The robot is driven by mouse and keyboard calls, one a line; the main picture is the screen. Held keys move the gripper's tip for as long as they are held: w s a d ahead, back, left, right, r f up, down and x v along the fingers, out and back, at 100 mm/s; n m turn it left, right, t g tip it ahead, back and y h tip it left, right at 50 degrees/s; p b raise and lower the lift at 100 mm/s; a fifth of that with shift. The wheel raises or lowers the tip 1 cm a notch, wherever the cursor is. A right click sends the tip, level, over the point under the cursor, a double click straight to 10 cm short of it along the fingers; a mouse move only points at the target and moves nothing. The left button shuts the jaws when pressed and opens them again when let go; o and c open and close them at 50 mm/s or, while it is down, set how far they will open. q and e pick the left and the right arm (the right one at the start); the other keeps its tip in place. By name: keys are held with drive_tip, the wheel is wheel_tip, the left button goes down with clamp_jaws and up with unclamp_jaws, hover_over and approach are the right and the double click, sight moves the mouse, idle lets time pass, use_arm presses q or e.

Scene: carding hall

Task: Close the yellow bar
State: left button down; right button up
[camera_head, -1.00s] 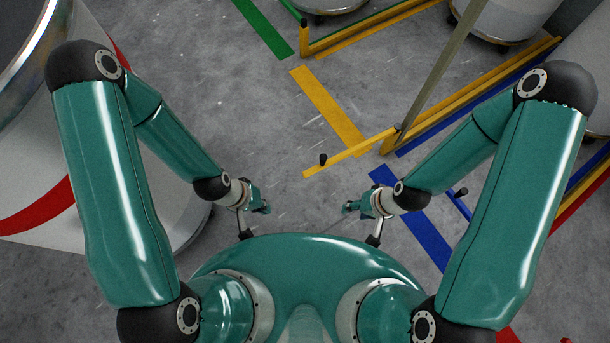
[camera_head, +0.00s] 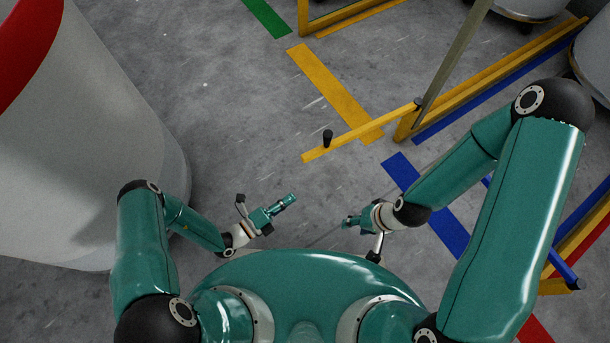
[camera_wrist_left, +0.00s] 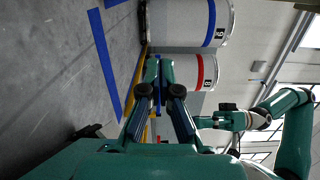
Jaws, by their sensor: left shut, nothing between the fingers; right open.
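The yellow bar (camera_head: 360,132) sticks out to the left from the foot of a slanting grey-olive post in the head view. A black upright knob (camera_head: 327,138) stands near its free left end. The bar lies at an angle to the long yellow rail (camera_head: 500,72) behind it. My left gripper (camera_head: 291,199) is shut and empty, below and left of the bar's free end, apart from it. Its fingers also show in the left wrist view (camera_wrist_left: 159,90). My right gripper (camera_head: 347,221) is open and empty, below the bar and close to my body.
A large pale drum (camera_head: 90,150) with a red band stands at left, near my left arm. Yellow (camera_head: 334,90) and blue (camera_head: 425,205) floor stripes lie around the bar. More drums (camera_wrist_left: 187,20) show in the left wrist view. The floor between drum and bar is clear.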

use_arm(q)
drive_tip(key=w+d+f+n+t+b, duration=0.1)
drive_tip(key=w+d+b, duration=0.1)
drive_tip(key=w, duration=0.9)
drive_tip(key=shift+w+d+n+y+b, duration=0.2)
drive_tip(key=shift+d+n+y+b, duration=0.15)
drive_tip(key=shift+d, duration=0.55)
use_arm(e)
drive_tip(key=shift+f, duration=1.65)
